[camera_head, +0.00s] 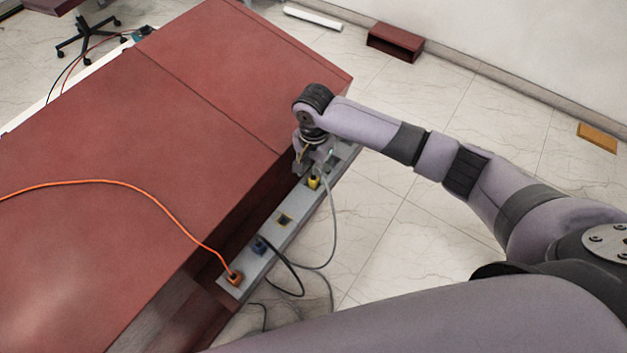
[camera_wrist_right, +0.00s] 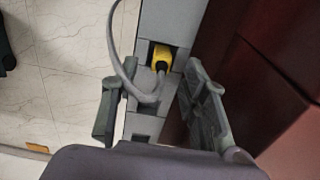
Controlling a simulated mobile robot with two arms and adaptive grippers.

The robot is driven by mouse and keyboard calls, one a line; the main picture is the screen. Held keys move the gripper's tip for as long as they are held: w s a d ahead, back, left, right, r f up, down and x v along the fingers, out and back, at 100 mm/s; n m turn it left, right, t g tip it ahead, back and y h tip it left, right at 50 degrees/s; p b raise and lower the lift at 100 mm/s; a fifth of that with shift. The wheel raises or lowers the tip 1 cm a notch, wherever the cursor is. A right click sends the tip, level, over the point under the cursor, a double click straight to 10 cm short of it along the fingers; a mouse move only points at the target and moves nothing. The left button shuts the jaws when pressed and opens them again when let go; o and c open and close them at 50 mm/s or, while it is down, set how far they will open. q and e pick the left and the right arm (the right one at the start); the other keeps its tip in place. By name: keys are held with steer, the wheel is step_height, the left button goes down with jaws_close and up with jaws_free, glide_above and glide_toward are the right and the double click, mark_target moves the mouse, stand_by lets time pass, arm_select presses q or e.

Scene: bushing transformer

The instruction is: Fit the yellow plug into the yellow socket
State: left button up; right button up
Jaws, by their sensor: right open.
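The yellow plug (camera_head: 313,182) is on the grey strip along the red bench's side, with a grey cable hanging from it. In the right wrist view the yellow plug (camera_wrist_right: 161,54) shows between and beyond my fingers, and its cable (camera_wrist_right: 118,58) loops left. I cannot tell whether it is seated in an opening. My right gripper (camera_head: 314,162) is over the strip, close to the plug. Its fingers (camera_wrist_right: 155,100) are open, apart and empty. My left gripper is out of view.
The red bench (camera_head: 130,130) rises beside the strip. The tiled floor (camera_head: 400,260) on the other side is mostly open.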

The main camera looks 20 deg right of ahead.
mark_target(314, 177)
steer(key=shift+w+f, duration=0.1)
steer(key=shift+f, duration=1.45)
steer(key=shift+c, duration=0.2)
jaws_close()
